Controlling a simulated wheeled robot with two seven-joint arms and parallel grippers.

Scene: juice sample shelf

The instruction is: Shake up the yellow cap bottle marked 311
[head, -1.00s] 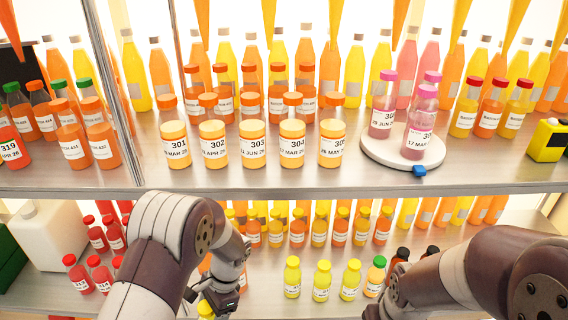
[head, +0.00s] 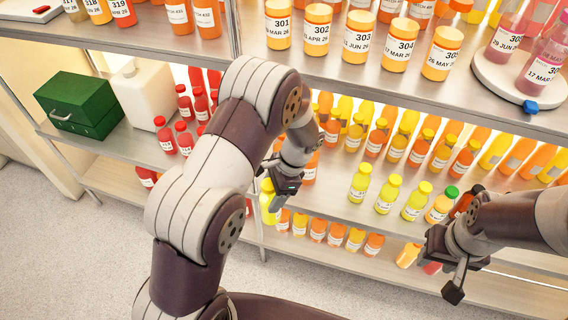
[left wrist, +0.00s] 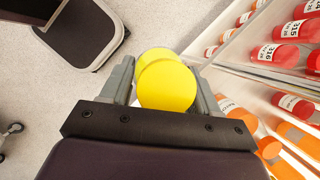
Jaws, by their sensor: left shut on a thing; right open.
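My left gripper (head: 280,190) is shut on a yellow bottle (head: 267,203) and holds it off the shelf, near the front edge of the lower shelf. In the left wrist view the bottle's yellow cap (left wrist: 167,85) sits between the two fingers, seen from above. Its label is hidden, so I cannot read the number. My right gripper (head: 447,270) is open and empty, in front of the right part of the lower shelf.
Three yellow-capped bottles (head: 388,195) and a green-capped orange bottle (head: 440,206) stand on the lower shelf (head: 330,203). Orange-capped jars (head: 357,35) stand above. A green box (head: 82,104) and white canister (head: 142,98) stand left. The floor (head: 50,235) is clear at left.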

